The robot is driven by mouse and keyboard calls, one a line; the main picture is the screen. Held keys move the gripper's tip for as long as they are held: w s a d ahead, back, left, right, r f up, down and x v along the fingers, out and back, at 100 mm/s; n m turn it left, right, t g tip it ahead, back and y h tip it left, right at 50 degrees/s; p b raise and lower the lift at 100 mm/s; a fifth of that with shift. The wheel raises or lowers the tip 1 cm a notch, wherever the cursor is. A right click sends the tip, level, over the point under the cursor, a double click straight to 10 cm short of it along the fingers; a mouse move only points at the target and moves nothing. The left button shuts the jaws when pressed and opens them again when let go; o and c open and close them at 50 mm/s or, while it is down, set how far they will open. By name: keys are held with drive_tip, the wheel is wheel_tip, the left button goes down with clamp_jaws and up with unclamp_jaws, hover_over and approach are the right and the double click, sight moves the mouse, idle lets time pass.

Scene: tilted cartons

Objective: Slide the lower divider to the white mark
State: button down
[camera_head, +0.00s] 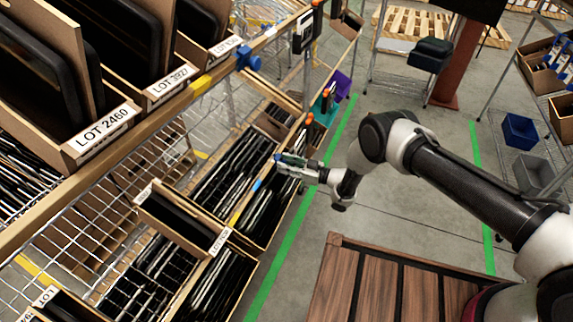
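My gripper (288,160) is near the middle of the head view, at the front edge of the lower shelf. It points left toward cartons of dark upright panels (232,170). It is small here, and its finger opening cannot be made out. A small blue piece (257,185) and a yellow strip (236,216) lie along the lower shelf's front edge, below and left of my gripper. I cannot tell which piece is the lower divider, nor whether my gripper touches anything. No white mark can be clearly picked out on the lower edge.
The upper shelf rail (150,118) carries a blue knob (248,58), a yellow strip (200,84) and tilted labelled cartons (100,128). A wooden slatted platform (385,290) is at bottom centre. Clear grey floor (330,222) lies between shelf and platform. Another rack stands at right.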

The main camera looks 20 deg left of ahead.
drive_tip(key=c, duration=1.1)
unclamp_jaws()
drive_tip(key=shift+w+d, duration=0.1)
drive_tip(key=shift+w, duration=0.2)
drive_tip(key=s+d, duration=0.1)
drive_tip(key=d, duration=1.1)
